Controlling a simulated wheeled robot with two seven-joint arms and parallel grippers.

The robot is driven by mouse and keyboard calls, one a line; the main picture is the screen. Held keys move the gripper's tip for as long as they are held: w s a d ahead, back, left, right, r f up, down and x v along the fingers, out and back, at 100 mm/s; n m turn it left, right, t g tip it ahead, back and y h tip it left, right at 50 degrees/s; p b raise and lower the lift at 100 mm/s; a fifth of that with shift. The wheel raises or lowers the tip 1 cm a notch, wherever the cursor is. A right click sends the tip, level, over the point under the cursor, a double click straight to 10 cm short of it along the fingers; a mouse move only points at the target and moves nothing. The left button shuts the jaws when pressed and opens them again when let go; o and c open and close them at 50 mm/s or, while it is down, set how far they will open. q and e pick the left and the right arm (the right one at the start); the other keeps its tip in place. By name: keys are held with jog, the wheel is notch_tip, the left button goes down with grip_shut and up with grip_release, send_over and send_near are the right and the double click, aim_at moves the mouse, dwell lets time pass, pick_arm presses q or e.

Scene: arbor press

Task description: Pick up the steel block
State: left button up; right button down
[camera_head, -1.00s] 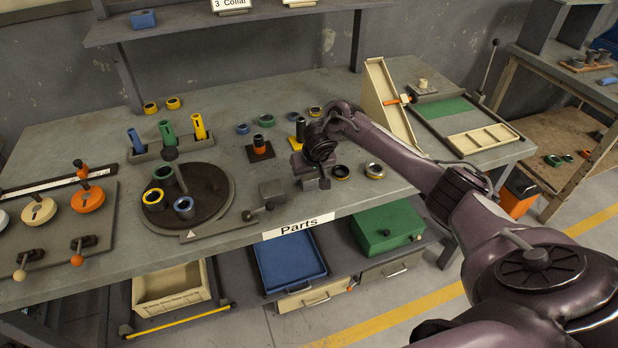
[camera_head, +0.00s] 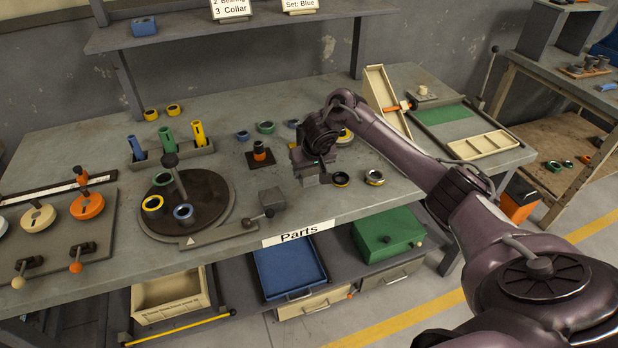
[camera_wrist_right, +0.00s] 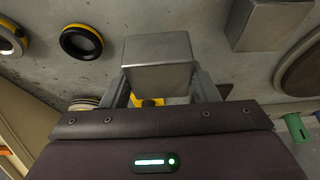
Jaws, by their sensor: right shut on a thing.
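A grey steel block (camera_wrist_right: 158,62) sits between the two fingers of my right gripper (camera_wrist_right: 160,92) in the right wrist view. The gripper is shut on it. In the head view my right gripper (camera_head: 311,170) points down above the front of the bench, with the block (camera_head: 312,181) showing at its tips. The block appears a little above the bench top. A second grey block (camera_head: 272,200) stands on the bench to the left, and it also shows in the wrist view (camera_wrist_right: 268,22). My left gripper is not in view.
A round dark turntable (camera_head: 210,215) is at the left. A post on a square base (camera_head: 260,153) stands behind. The "Parts" label (camera_head: 298,233) marks the front edge.

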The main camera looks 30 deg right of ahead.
notch_tip(320, 180, up, 8)
jog(key=shift+w+r+p, duration=0.15)
jog(key=shift+p, duration=0.45)
notch_tip(320, 180, up, 8)
jog(key=p, duration=0.5)
jog(key=shift+p, duration=0.35)
